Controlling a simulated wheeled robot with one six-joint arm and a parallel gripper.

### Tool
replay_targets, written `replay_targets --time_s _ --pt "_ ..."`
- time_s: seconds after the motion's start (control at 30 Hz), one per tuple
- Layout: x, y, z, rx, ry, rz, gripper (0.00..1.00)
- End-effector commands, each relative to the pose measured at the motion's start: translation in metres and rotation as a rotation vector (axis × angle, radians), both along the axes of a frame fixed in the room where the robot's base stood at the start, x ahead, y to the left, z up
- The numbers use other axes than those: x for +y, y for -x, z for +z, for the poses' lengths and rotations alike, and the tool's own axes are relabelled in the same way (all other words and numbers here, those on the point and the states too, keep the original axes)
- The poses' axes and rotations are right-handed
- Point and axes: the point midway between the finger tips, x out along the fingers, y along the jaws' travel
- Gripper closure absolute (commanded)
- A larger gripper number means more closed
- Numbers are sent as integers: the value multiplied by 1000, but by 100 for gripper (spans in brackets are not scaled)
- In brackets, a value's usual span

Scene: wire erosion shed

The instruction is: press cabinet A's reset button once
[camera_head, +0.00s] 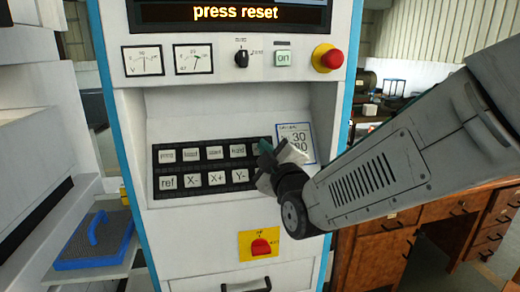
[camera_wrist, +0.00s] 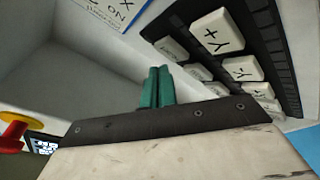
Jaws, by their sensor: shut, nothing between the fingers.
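A white cabinet (camera_head: 210,105) with blue edges fills the middle of the head view; no letter A is readable on it. Its display (camera_head: 235,13) reads "press reset". Below is a black keypad (camera_head: 205,166) with two rows of white keys. The lower row reads ref, X-, X+, Y-; the upper labels are too small to read surely. My gripper (camera_head: 266,147) is at the keypad's right end and hides keys there. Its green fingers, also in the wrist view (camera_wrist: 157,86), are shut and empty beside the Y+ key (camera_wrist: 217,33). I cannot tell whether they touch anything.
A red emergency knob (camera_head: 327,58), a green "on" button (camera_head: 282,58), a black selector (camera_head: 241,57) and two gauges sit above the keypad. A red switch on a yellow plate (camera_head: 259,244) is below. A printed card (camera_head: 299,141) is behind my gripper. A wooden desk stands right.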

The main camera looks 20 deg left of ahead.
Motion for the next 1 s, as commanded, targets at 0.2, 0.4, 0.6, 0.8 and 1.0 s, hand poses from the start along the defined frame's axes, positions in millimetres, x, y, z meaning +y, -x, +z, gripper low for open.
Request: replay_targets --time_s 0.2,0.4,0.6,0.8,1.0 --pt "0 0 0 0 0 0 100" --pt "0 0 0 0 0 0 100" --pt "1 -1 -1 0 0 0 100" --pt "3 -6 -5 1 1 0 100" --pt "4 -6 -5 0 0 0 100"
